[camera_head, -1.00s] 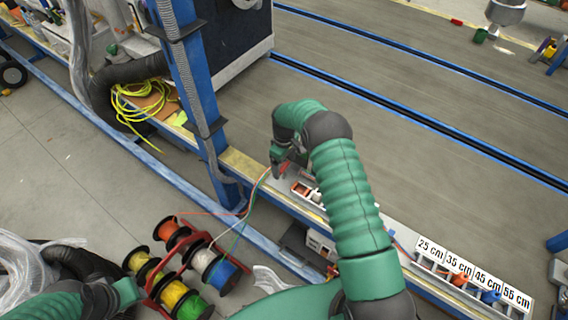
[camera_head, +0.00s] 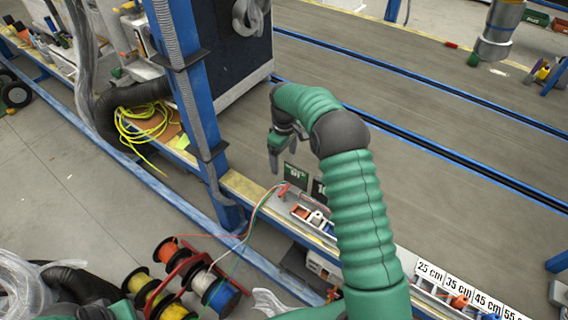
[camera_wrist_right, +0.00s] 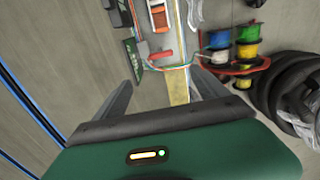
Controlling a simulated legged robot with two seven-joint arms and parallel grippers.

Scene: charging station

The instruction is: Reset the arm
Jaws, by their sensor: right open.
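My right gripper (camera_head: 273,156) hangs above the narrow workbench, at the end of my green right arm. In the right wrist view, its two dark fingers (camera_wrist_right: 163,90) are spread wide with nothing between them. Beyond the fingers is the bench with a red clamp-like piece (camera_wrist_right: 161,54) and thin coloured wires (camera_wrist_right: 172,67). In the head view, the red piece (camera_head: 284,190) and wires (camera_head: 252,216) are below and apart from the gripper.
A blue post (camera_head: 188,90) stands left of the right gripper. Small dark panels (camera_head: 296,176) stand on the bench close to it. Wire spools (camera_head: 219,297) are on a red rack below. Bins with length labels (camera_head: 458,287) are at lower right.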

